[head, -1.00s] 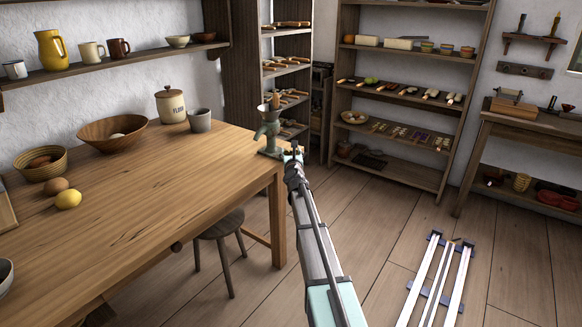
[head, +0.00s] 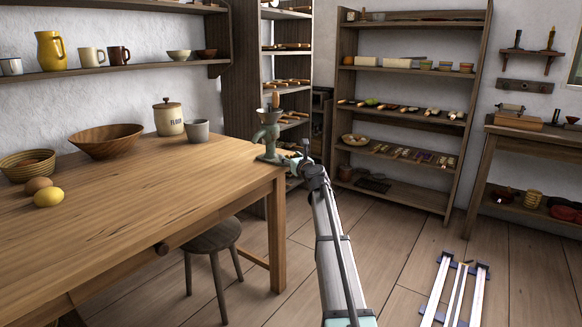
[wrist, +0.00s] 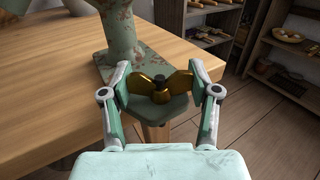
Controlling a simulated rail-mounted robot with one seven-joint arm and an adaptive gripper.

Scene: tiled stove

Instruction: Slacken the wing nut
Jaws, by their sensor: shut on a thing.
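A green, worn hand mill or grinder (head: 269,138) stands clamped at the far right corner of the wooden table, with a wooden pusher in its top. Its base also shows in the wrist view (wrist: 122,40). A brass wing nut (wrist: 160,82) with two wings sits around a dark stud at the front of the grinder's foot. My gripper (wrist: 164,84) is shut on the wing nut, one finger at the outer end of each wing. In the head view my gripper (head: 298,163) is small and the nut cannot be made out.
The table (head: 150,205) holds a flour jar (head: 169,117), a grey cup (head: 197,131), bowls and fruit, left of the grinder. A stool (head: 212,238) stands under its edge. Shelves (head: 403,120) stand behind. The floor right of the table is mostly open.

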